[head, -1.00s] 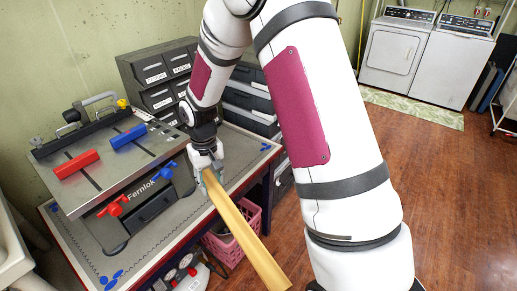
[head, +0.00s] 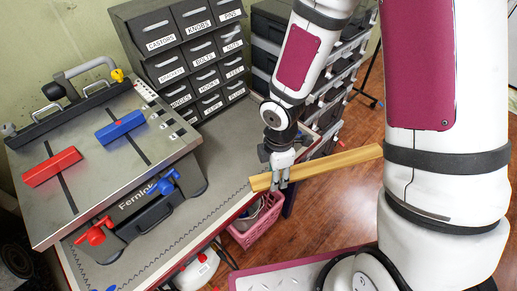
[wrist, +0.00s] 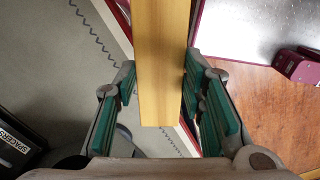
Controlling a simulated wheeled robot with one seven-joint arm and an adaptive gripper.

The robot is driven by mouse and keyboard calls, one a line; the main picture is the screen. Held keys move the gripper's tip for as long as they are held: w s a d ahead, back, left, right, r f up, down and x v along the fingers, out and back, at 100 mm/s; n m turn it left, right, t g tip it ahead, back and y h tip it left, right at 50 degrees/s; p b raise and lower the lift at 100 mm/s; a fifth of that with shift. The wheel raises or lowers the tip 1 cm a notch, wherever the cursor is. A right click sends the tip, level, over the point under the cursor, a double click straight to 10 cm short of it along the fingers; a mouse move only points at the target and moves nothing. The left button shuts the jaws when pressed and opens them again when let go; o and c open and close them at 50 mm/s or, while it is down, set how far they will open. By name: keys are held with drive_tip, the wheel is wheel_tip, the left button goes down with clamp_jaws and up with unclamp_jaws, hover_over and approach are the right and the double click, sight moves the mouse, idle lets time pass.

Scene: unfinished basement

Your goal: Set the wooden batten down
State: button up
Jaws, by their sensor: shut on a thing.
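The wooden batten (head: 335,164) is a long, pale yellow-brown bar. In the head view it runs from my gripper (head: 281,176) to the right, where it meets the outline of my arm. My gripper points down and is shut on the batten close to its left end. In the wrist view the batten (wrist: 163,60) lies between the green-padded fingers of my gripper (wrist: 160,92), and its near end shows. The batten is over the front edge of the grey-topped workbench (head: 215,200), its long part out above the floor.
A steel machine (head: 95,150) with red and blue blocks stands on the bench at left. Labelled drawers (head: 188,55) stand behind. A pink basket (head: 258,225) is below the bench edge. Bare bench top lies between machine and gripper. My pink-edged base is at lower right.

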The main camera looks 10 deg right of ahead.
sight(257, 180)
drive_tip(key=s+a+n+b, duration=0.1)
drive_tip(key=s+a+f+n+b, duration=0.1)
drive_tip(key=n, duration=0.1)
drive_tip(key=a+n+b, duration=0.1)
drive_tip(key=n, duration=0.1)
drive_tip(key=shift+s+f, duration=0.2)
drive_tip(key=shift+s, duration=0.2)
drive_tip(key=w+a+b, duration=0.1)
drive_tip(key=b, duration=0.2)
drive_tip(key=w+a+b, duration=0.1)
drive_tip(key=b, duration=0.2)
drive_tip(key=shift+w, duration=0.4)
drive_tip(key=w+a+b, duration=0.1)
drive_tip(key=w+a, duration=0.7)
drive_tip(key=w, duration=0.3)
drive_tip(key=shift+w+f+b, duration=0.15)
drive_tip(key=shift+f+b, duration=0.1)
drive_tip(key=shift+f, duration=1.4)
drive_tip(key=shift+w+f+b, duration=0.1)
drive_tip(key=shift+f+b, duration=0.15)
drive_tip(key=shift+f, duration=1.45)
